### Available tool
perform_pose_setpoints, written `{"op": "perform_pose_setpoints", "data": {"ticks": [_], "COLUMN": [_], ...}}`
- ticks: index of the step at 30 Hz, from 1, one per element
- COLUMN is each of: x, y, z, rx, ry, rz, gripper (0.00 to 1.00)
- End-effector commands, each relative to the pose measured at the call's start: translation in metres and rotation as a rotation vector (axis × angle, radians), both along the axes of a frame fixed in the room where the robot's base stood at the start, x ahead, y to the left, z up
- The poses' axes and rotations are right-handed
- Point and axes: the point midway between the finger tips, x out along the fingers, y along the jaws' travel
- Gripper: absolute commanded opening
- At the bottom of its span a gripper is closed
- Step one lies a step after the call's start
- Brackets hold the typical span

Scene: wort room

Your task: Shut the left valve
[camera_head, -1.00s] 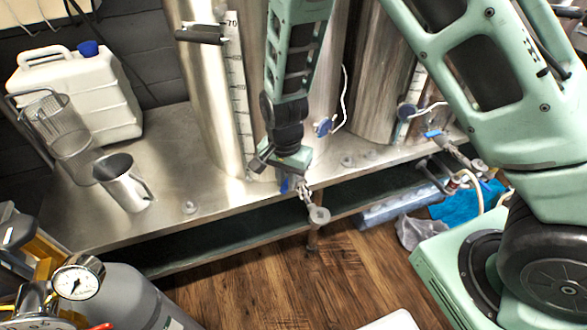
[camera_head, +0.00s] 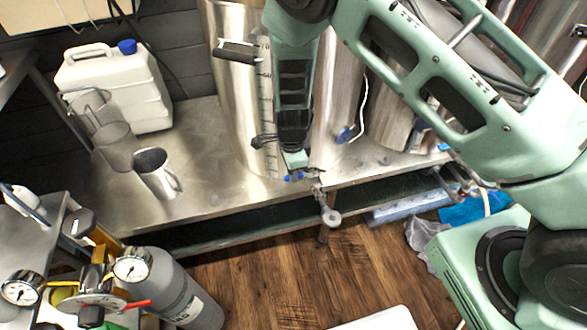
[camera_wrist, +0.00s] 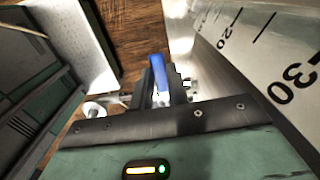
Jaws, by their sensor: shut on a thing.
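The left valve (camera_head: 320,190) is a metal fitting low on the front of the left steel tank (camera_head: 232,100). Its outlet end (camera_head: 331,217) hangs past the bench's front edge. Its blue handle (camera_head: 300,177) shows just below my gripper (camera_head: 294,172), pointing left from the valve body. In the wrist view the blue handle (camera_wrist: 157,70) stands between the two dark fingers of my gripper (camera_wrist: 160,86), which are closed on it. My gripper hides part of the handle and stem in the head view.
A steel bench (camera_head: 215,200) carries the tanks, a metal jug (camera_head: 155,172), a mesh basket (camera_head: 115,145) and a white canister (camera_head: 118,90). A grey gas cylinder (camera_head: 180,290) with gauges stands at the lower left. A second blue-handled valve (camera_head: 443,147) is to the right. Wooden floor lies in front.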

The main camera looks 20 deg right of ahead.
Motion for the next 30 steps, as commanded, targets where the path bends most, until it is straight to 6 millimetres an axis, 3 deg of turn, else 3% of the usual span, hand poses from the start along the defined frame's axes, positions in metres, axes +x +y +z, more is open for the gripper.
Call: {"op": "perform_pose_setpoints", "data": {"ticks": [18, 19, 21, 30], "x": [0.0046, 0.0047, 0.0046, 0.0035], "y": [-0.0006, -0.0006, -0.0007, -0.0001], "z": [0.0009, 0.0009, 0.0009, 0.0017], "rx": [0.0, 0.0, 0.0, 0.0], "ry": [-0.004, -0.004, -0.004, -0.002], "rz": [-0.046, -0.046, -0.046, -0.042], "gripper": [0.0, 0.22, 0.38, 0.38]}}
